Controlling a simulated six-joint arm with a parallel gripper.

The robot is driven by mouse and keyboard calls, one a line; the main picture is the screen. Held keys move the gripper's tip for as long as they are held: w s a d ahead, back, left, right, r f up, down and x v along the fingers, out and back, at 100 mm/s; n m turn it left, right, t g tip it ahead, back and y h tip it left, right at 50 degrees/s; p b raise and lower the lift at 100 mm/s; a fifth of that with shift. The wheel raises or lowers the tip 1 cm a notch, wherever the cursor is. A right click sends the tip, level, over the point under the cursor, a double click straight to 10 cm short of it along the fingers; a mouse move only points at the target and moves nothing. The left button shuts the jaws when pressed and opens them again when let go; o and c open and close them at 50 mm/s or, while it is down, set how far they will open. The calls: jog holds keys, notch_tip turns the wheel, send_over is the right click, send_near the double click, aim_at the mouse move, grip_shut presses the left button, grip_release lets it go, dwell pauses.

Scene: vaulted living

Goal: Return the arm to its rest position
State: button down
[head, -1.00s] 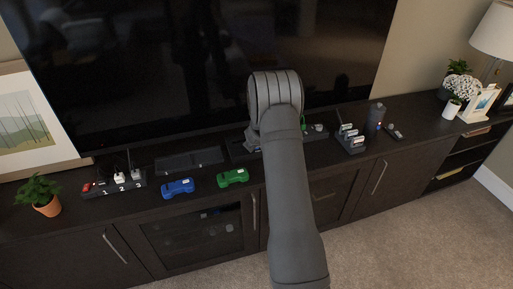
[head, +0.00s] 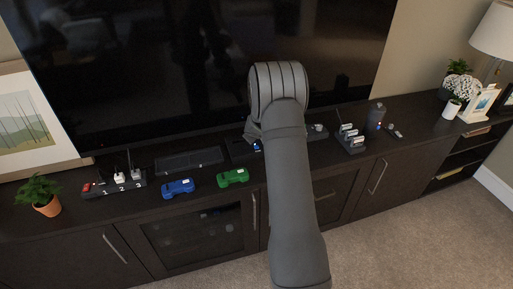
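My arm reaches up from the bottom of the head view, and its rounded grey joint stands in front of the television, over the cabinet top. My gripper is not clearly visible; the arm hides it, and only a small grey part shows at the joint's lower left. A blue toy car (head: 178,187) and a green toy car (head: 233,177) stand on the front of the cabinet top, left of the arm. Nothing is visibly held.
The dark cabinet (head: 72,243) carries a numbered stand (head: 121,186), a potted plant (head: 42,195), a black tray (head: 189,160), a rack with small pale items (head: 350,140), a dark cylinder (head: 376,117) and a lamp (head: 497,32). The television (head: 150,60) rises close behind the arm.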

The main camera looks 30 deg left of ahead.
jog(key=shift+f, duration=0.2)
jog(key=shift+f, duration=0.85)
jog(key=shift+r, duration=2.1)
jog(key=shift+f, duration=0.1)
